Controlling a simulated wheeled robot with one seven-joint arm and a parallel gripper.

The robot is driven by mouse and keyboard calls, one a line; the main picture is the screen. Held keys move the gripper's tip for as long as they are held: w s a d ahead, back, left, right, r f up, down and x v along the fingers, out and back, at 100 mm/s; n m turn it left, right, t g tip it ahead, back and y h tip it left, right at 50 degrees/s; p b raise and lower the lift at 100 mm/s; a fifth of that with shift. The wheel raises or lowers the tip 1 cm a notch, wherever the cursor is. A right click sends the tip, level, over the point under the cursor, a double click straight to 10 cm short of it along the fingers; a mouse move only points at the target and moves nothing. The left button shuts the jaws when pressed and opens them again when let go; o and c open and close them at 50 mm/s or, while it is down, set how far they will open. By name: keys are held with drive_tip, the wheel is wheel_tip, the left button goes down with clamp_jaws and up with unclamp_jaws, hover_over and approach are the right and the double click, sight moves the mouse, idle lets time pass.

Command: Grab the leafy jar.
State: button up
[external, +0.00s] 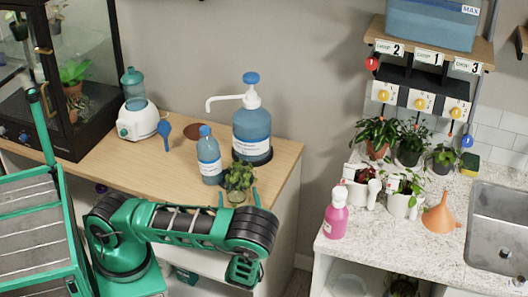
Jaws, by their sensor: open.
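The leafy jar (238,195) is a small clear jar with a bushy green plant (240,176) rising from it. It stands on the wooden counter near its front right, and its lower part is hidden behind my arm. My gripper (239,198) shows as two green fingertips, one to the left and one to the right of the jar. The fingers are apart and open. Whether either finger touches the glass cannot be told. The gripper's body is hidden behind my arm.
A blue bottle (209,158) stands close behind the jar to the left, and a large pump bottle (252,135) behind it. A white humidifier (138,122) and blue scoop (166,134) are farther left. The wooden counter (284,165) is bare at right. Potted plants stand on the stone counter (344,244).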

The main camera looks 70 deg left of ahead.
sight(236, 182)
drive_tip(key=shift+x, duration=1.85)
drive_tip(key=c, duration=1.2)
drive_tip(key=shift+c, duration=0.2)
drive_tip(key=shift+r, duration=0.1)
